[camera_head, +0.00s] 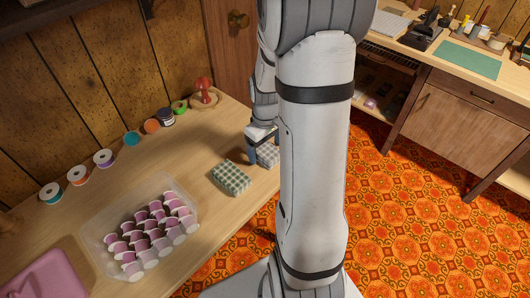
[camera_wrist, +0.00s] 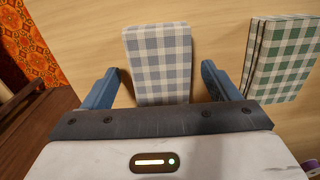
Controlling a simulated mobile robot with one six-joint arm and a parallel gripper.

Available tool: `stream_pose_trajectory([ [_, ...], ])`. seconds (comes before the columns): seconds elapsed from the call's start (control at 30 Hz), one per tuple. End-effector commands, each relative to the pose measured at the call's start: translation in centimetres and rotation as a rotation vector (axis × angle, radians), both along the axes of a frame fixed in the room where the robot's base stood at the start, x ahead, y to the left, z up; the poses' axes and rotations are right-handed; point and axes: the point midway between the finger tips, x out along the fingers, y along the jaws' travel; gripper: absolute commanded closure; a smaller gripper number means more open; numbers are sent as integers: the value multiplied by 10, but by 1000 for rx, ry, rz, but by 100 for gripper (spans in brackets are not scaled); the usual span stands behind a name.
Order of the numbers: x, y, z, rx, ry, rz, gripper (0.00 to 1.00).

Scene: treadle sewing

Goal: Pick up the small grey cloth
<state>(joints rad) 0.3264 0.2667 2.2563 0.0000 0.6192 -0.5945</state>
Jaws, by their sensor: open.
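A small grey and white checked cloth (camera_wrist: 160,62), folded into a pad, lies on the wooden table. In the wrist view it sits between the two blue fingers of my gripper (camera_wrist: 160,85), which is open, with a finger on each side. A narrow gap shows beside each fingertip. In the head view the grey cloth (camera_head: 268,154) is at the table's right edge, partly hidden by my arm, and my gripper (camera_head: 262,150) is over it. A green checked cloth (camera_head: 231,178) lies just left of it; it also shows in the wrist view (camera_wrist: 283,60).
A clear tray (camera_head: 100,220) of several pink and white cups stands on the table. Spools (camera_head: 104,158) and a red-topped object (camera_head: 204,88) line the wall. A pink item (camera_head: 50,275) is at lower left. Bare wood (camera_head: 185,205) lies between tray and cloths.

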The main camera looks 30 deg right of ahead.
Motion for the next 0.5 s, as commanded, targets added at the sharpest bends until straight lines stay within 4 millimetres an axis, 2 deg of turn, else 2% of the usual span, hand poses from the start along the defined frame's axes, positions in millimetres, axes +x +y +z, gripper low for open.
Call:
stream_pose_trajectory([
  [0.1, 0, 0, -8, 0, 1, 0, 18],
  [0.3, 0, 0, -8, 0, -1, 0, 18],
  [0.5, 0, 1, -8, 0, -1, 1, 34],
])
